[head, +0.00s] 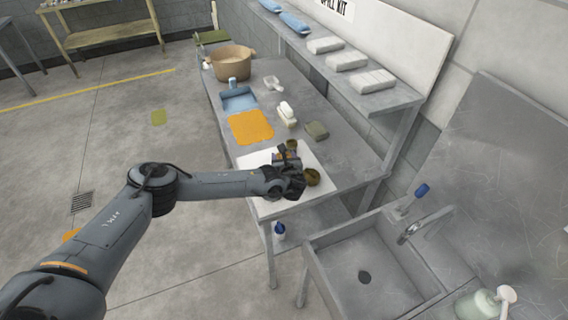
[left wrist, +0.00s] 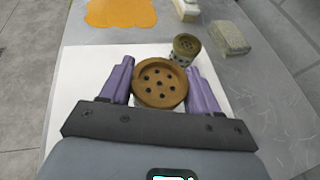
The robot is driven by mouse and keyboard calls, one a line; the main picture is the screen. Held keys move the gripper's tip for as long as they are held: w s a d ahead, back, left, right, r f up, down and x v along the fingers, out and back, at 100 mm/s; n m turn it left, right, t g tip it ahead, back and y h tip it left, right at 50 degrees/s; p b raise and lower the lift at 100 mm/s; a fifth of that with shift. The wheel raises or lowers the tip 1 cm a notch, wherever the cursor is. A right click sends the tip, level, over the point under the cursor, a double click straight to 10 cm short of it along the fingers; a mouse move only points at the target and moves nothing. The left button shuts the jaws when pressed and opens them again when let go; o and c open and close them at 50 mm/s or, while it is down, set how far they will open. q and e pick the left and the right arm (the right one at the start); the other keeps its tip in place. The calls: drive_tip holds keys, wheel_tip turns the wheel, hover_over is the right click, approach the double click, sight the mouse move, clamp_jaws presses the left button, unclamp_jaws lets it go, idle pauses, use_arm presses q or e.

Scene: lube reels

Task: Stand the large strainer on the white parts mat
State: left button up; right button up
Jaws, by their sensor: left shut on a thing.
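The large strainer (left wrist: 160,82) is a round brown piece with a raised rim and several dark holes in its face. My left gripper (left wrist: 160,86) is shut on it, one purple finger on each side, over the white parts mat (left wrist: 75,75). I cannot tell whether its base touches the mat. A smaller olive-brown strainer (left wrist: 185,47) stands just beyond it to the right. In the head view, my left gripper (head: 289,172) is over the mat (head: 262,207), with brown pieces beside it, partly hidden. My right gripper is not in view.
A tan bowl (head: 232,64) stands at the far end. A sink (head: 365,262) is at the near right.

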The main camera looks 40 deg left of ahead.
use_arm(q)
drive_tip(key=shift+f, duration=1.35)
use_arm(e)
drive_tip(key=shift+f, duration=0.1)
use_arm(q)
drive_tip(key=shift+f, duration=0.15)
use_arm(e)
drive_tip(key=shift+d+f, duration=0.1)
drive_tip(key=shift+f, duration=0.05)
use_arm(q)
drive_tip(key=o, duration=1.2)
